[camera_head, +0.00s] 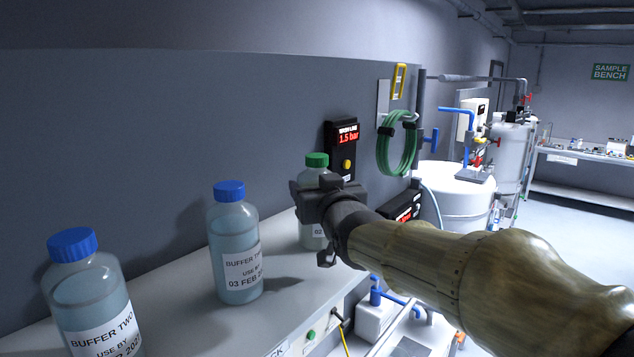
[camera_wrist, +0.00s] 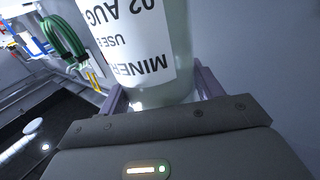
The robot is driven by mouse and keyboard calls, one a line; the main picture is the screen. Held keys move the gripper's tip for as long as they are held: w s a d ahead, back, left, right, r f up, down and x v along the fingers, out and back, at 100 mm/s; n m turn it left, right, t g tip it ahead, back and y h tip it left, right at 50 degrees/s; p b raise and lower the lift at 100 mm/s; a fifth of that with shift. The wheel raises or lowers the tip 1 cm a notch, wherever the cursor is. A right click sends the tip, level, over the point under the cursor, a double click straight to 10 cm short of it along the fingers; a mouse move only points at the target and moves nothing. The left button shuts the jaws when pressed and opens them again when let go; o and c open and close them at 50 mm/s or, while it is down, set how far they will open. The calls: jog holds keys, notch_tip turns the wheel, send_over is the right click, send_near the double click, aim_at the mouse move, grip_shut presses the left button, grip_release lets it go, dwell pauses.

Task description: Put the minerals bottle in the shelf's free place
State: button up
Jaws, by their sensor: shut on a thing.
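The minerals bottle (camera_head: 308,236) has a green cap and a white label. It stands upright on or just above the pale shelf (camera_head: 195,325), to the right of the two blue-capped bottles; I cannot tell whether its base touches. My gripper (camera_head: 316,205) is shut around its upper body from the right. In the wrist view, the minerals bottle (camera_wrist: 135,45) sits between the two fingers, with its label reading upside down, "MINER… 02 AUG". Part of the bottle is hidden behind my gripper.
A blue-capped "BUFFER TWO" bottle (camera_head: 236,245) dated 03 FEB stands left of the minerals bottle, and another buffer bottle (camera_head: 92,300) stands nearer. A wall gauge (camera_head: 344,148) reading 1.5 bar and a green hose (camera_head: 396,150) are behind. Bare shelf shows between the bottles.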

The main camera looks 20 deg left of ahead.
dwell(0.3)
jog(key=o, duration=1.3)
jog(key=shift+f, duration=0.1)
jog(key=shift+o, duration=0.2)
jog(key=b+v, duration=0.6)
jog(key=v, duration=0.6)
jog(key=shift+b, duration=0.35)
